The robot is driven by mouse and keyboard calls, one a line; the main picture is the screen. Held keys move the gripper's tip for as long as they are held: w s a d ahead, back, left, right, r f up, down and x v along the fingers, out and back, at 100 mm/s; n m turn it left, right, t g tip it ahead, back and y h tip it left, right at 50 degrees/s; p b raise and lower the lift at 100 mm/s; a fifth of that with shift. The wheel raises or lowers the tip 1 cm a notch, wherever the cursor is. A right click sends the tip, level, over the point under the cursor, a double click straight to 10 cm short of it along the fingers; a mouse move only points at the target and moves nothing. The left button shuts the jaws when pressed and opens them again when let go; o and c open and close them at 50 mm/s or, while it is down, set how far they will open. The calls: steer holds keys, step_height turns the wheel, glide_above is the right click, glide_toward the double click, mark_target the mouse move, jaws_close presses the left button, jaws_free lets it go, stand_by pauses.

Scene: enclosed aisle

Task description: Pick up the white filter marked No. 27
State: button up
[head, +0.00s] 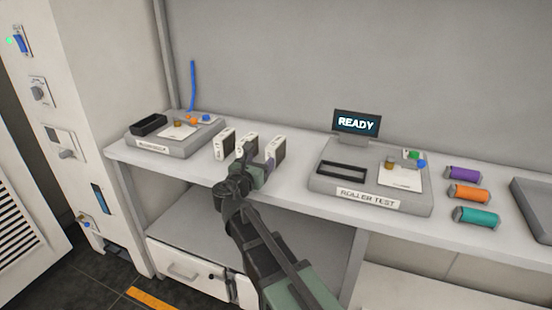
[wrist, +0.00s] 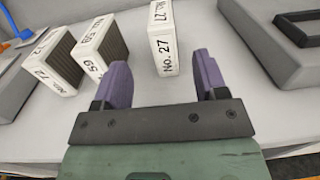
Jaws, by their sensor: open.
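The white filter marked No. 27 (wrist: 163,42) stands upright on the shelf in the wrist view, ahead of my gripper (wrist: 162,72).
A grey device labelled ROLLER TEST (head: 370,196) with a READY screen (head: 357,123) stands to the right. Another grey device (head: 172,142) stands at the left. Purple, orange and teal rollers (head: 470,193) lie at the right. The shelf front is bare beside my arm.

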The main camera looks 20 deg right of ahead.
mark_target(269, 151)
steer(key=x, duration=0.9)
steer(key=shift+d, duration=0.2)
steer(key=c, duration=1.1)
steer(key=shift+o, duration=0.2)
step_height(269, 151, up, 20)
steer(key=p, duration=2)
